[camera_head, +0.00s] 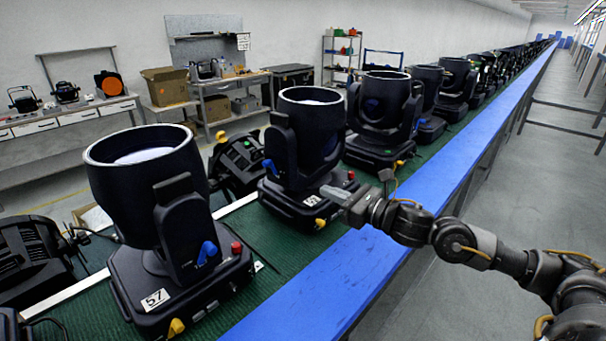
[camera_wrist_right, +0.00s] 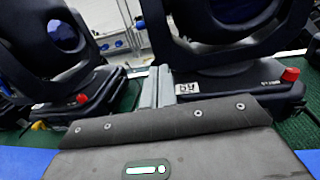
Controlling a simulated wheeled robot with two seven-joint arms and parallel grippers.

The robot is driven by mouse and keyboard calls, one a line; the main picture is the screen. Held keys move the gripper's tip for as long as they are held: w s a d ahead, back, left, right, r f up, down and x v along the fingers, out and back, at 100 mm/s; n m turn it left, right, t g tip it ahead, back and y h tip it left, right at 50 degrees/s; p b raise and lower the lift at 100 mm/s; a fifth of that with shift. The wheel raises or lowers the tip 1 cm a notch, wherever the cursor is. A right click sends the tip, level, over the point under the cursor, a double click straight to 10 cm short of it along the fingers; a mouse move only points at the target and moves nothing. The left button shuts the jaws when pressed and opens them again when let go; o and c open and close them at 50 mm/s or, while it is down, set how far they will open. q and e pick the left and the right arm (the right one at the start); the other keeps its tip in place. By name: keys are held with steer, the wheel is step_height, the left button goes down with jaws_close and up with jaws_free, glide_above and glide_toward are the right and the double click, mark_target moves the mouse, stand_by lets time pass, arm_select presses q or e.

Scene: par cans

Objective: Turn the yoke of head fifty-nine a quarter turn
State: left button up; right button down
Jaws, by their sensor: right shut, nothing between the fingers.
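A black moving head (camera_head: 305,145) stands on the green belt, its open-topped barrel upright in the yoke (camera_head: 277,150). Its base has a small white number label (camera_head: 313,200), too small to read here. In the right wrist view the base (camera_wrist_right: 240,85) has a label (camera_wrist_right: 187,89) that seems to read 59, partly covered by the fingers. My right gripper (camera_head: 332,193) is shut and empty beside the front of this base; contact cannot be told. Its fingers (camera_wrist_right: 157,88) show upright in the wrist view. My left gripper is not in view.
Head 57 (camera_head: 155,215) stands nearer on the left, with a blue lever (camera_head: 207,252) and red knob (camera_head: 236,248). Another head (camera_head: 380,110) and several more line the belt behind. A blue rail (camera_head: 330,290) edges the belt. The aisle (camera_head: 540,170) at right is clear.

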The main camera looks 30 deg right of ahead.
mark_target(292, 179)
steer(key=p+x, duration=0.3)
steer(key=x, duration=0.5)
steer(key=shift+w+a+p, duration=0.15)
steer(key=shift+w+p, duration=0.05)
steer(key=shift+p, duration=0.2)
steer(key=shift+w+f, duration=0.1)
steer(key=shift+f, duration=0.05)
steer(key=shift+w+a+f+b, duration=0.15)
steer(key=shift+a+b, duration=0.25)
steer(key=shift+b, duration=0.55)
steer(key=shift+w+a, duration=0.15)
steer(key=shift+w, duration=0.05)
steer(key=shift+w+a+r, duration=0.1)
steer(key=shift+r, duration=0.1)
